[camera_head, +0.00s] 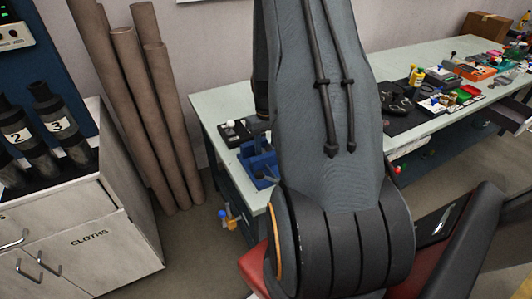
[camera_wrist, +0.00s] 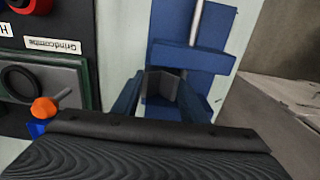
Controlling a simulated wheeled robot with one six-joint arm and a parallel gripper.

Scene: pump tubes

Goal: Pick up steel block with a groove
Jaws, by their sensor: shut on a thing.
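The steel block with a groove (camera_wrist: 163,88) is a small dark grey piece with angled faces in the wrist view. It sits between the two blue fingers of my gripper (camera_wrist: 161,98), which is shut on it. The block is right in front of a blue stand (camera_wrist: 196,58) with an upright metal rod (camera_wrist: 196,22). I cannot tell whether the block touches the stand. In the head view my arm hides the gripper and the block, while blue parts (camera_head: 258,162) show on the near left corner of the bench.
The pale green bench (camera_head: 213,107) runs to the back right, with tools and bins on a dark mat. In the wrist view a dark machine (camera_wrist: 55,55) with an orange knob (camera_wrist: 44,107) stands left. A white cabinet (camera_head: 95,240) is at left in the head view.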

